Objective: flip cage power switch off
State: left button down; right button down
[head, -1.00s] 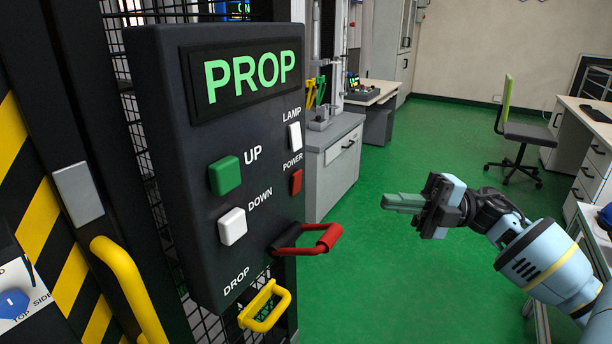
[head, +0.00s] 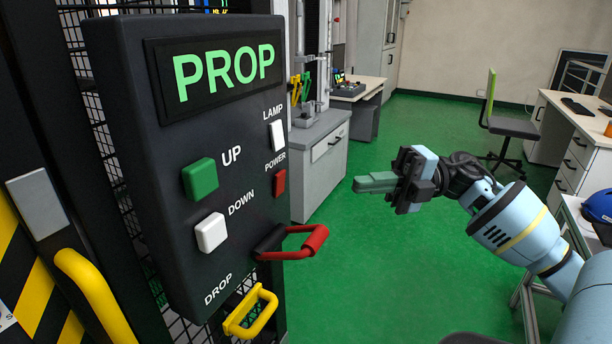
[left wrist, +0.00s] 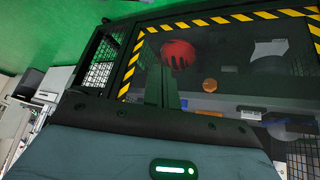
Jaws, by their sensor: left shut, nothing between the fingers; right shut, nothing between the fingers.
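The dark control box (head: 150,180) fills the left of the head view, with PROP lit in green on its display (head: 222,70). The red power switch (head: 280,183) sits on its right side, under the word POWER and below the white lamp switch (head: 277,135). My right gripper (head: 360,184) is shut and empty, to the right of the power switch and apart from it, pointing left. My left gripper (left wrist: 168,88) shows only in the left wrist view, shut and empty, in front of the cage with yellow-black striped edges (left wrist: 215,18).
A green up button (head: 200,179), a white down button (head: 211,232) and a red drop handle (head: 300,243) stick out from the box. A yellow handle (head: 252,312) is below. A red object (left wrist: 178,52) shows beyond the left gripper.

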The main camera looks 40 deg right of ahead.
aim_at(280, 178)
jog(key=shift+w+a+r+p, duration=0.2)
jog(key=shift+w+a+p, duration=0.15)
jog(key=shift+w+a, duration=0.85)
jog(key=shift+w+a+r+p, duration=0.2)
jog(key=shift+w+a+p, duration=0.2)
jog(key=shift+w+a, duration=0.75)
jog(key=shift+w+a+r+p, duration=0.3)
jog(key=shift+w+a, duration=0.4)
jog(key=shift+a, duration=0.95)
jog(key=shift+w+a+f, duration=0.1)
jog(key=shift+w+f, duration=0.05)
jog(key=shift+w, duration=0.05)
jog(key=shift+w, duration=0.1)
jog(key=shift+p, duration=0.3)
